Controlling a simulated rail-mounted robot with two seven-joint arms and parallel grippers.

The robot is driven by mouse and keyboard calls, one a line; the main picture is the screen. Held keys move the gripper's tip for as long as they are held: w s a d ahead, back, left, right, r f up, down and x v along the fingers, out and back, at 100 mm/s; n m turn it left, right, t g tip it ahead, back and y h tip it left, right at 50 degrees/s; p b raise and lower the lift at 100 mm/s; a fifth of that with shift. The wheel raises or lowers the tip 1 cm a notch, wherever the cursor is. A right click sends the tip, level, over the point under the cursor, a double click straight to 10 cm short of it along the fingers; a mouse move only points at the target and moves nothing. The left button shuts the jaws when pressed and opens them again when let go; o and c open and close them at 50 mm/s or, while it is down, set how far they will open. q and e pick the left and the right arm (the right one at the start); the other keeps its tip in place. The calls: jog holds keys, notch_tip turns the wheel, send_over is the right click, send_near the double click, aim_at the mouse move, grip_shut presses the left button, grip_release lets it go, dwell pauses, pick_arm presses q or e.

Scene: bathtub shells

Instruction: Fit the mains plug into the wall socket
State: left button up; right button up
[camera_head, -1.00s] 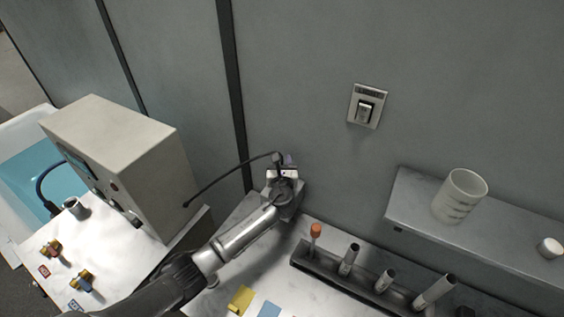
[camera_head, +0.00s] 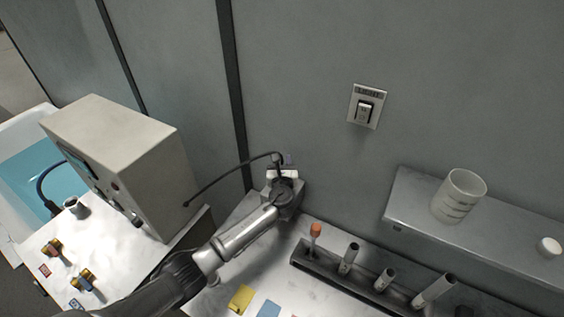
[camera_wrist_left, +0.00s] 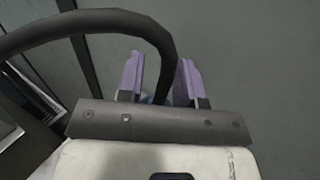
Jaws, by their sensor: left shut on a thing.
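My left gripper (camera_head: 288,160) is close to the grey wall, above the back of the worktop. In the left wrist view its two purple fingertips (camera_wrist_left: 158,78) stand a little apart, shut on the mains plug. The plug itself is almost wholly hidden between the fingers and behind its black cable (camera_wrist_left: 90,18). The cable (camera_head: 228,170) arcs from the beige box to the gripper. No socket face is clearly visible; the wall right in front of the gripper is partly hidden by it. I cannot tell whether the plug touches the wall. My right gripper is out of view.
A wall plate with a raised rocker (camera_head: 365,112) is up to the right. A shelf (camera_head: 415,220) holds a ribbed cup (camera_head: 460,196). A dark rack (camera_head: 330,278) with several tubes stands below right. The beige box (camera_head: 125,145) stands left, beside the bathtub (camera_head: 25,125).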

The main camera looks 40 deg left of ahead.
pick_arm(q)
jog(key=shift+f+b, duration=0.9)
jog(key=shift+f, duration=0.5)
jog(key=o, duration=1)
jog(key=shift+r, duration=0.1)
jog(key=shift+v, duration=6.95)
